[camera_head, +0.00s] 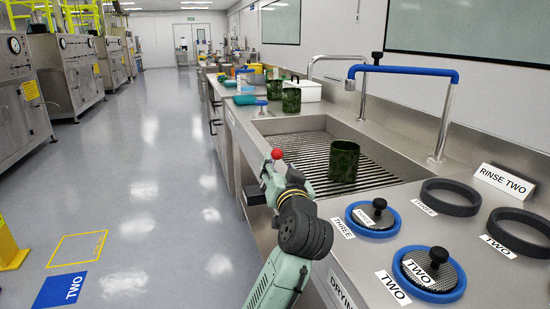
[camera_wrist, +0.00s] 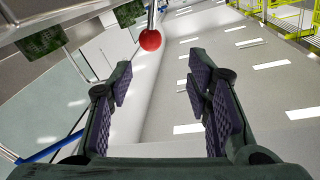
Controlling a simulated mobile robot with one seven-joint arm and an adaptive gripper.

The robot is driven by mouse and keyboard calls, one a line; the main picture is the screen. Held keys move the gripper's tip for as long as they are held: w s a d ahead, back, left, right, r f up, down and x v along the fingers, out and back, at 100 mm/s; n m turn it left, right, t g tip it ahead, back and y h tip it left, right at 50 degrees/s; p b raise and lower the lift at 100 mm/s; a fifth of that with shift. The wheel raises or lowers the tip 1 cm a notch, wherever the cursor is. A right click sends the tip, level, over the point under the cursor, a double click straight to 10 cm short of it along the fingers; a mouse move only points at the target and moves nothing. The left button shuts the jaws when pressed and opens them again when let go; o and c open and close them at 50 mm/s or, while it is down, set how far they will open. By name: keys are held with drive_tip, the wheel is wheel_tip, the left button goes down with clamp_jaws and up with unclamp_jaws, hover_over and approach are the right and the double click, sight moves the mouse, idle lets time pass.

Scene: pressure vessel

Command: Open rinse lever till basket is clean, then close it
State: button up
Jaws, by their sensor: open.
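A red ball knob (camera_head: 277,154), apparently the end of the rinse lever, shows just beyond my gripper (camera_head: 272,168) at the sink's front edge. In the wrist view, my gripper (camera_wrist: 158,85) is open and empty. The red knob (camera_wrist: 150,40) lies ahead of the fingers, slightly left of their middle, with a thin metal rod behind it. A dark green mottled basket (camera_head: 343,160) stands upright on the sink's slatted grate (camera_head: 300,152). A blue-topped rinse pipe (camera_head: 405,72) rises behind it, near the RINSE TWO sign (camera_head: 503,181). My arm hides the lever's base in the head view.
Another green mottled container (camera_head: 291,98) stands past the sink's far end. Black rings (camera_head: 451,197) and blue-rimmed mesh lids (camera_head: 429,273) lie on the near counter. The floor aisle (camera_head: 150,190) to the left is clear.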

sight(278, 156)
drive_tip(key=w, duration=0.3)
drive_tip(key=w+p, duration=0.1)
drive_tip(key=w, duration=0.3)
drive_tip(key=w+p, duration=0.1)
drive_tip(key=w, duration=0.3)
drive_tip(key=shift+a+f, duration=0.35)
drive_tip(key=shift+f, duration=0.05)
drive_tip(key=shift+s, duration=0.1)
drive_tip(key=shift+c, duration=0.5)
clamp_jaws()
